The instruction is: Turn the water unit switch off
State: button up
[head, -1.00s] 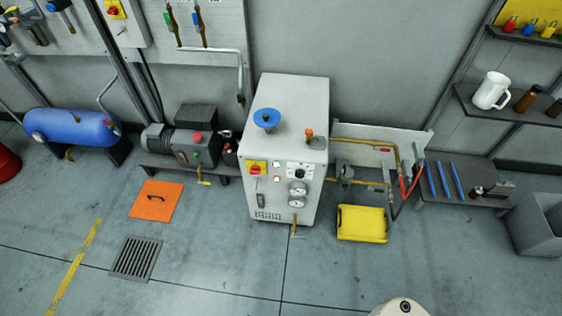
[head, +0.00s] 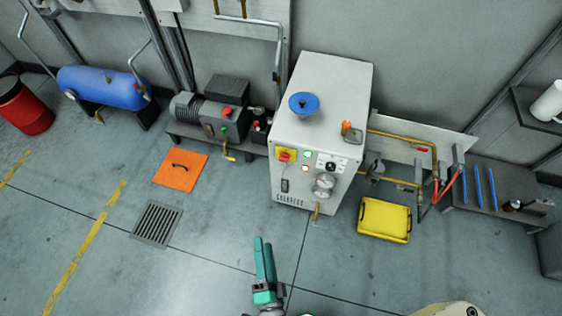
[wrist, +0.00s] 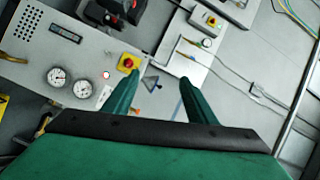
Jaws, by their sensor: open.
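A white cabinet (head: 330,85), which seems to be the water unit, stands against the wall. Its front carries a red rotary switch on a yellow plate (head: 285,155), two lamps and two round gauges (head: 324,188).
A blue handwheel (head: 304,104) tops the cabinet. A motor pump (head: 220,120) stands left, a yellow case (head: 384,220) right, and an orange plate (head: 180,171) on the floor. Floor before the cabinet is clear.

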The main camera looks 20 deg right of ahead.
jog(key=w+d+f+m+h, duration=0.2)
jog(key=w+f+m, duration=0.1)
jog(key=w+m, duration=0.3)
jog(key=w+d+f+m+h, duration=0.2)
jog(key=w+d+f+m, duration=0.1)
jog(key=w+m, duration=0.35)
jog(key=m+g+h, duration=0.2)
jog(key=m+h, duration=0.1)
jog(key=m, duration=1.1)
send_near(284, 161)
jog(key=x, duration=0.9)
jog(key=shift+w, duration=0.35)
jog(key=c, duration=1.1)
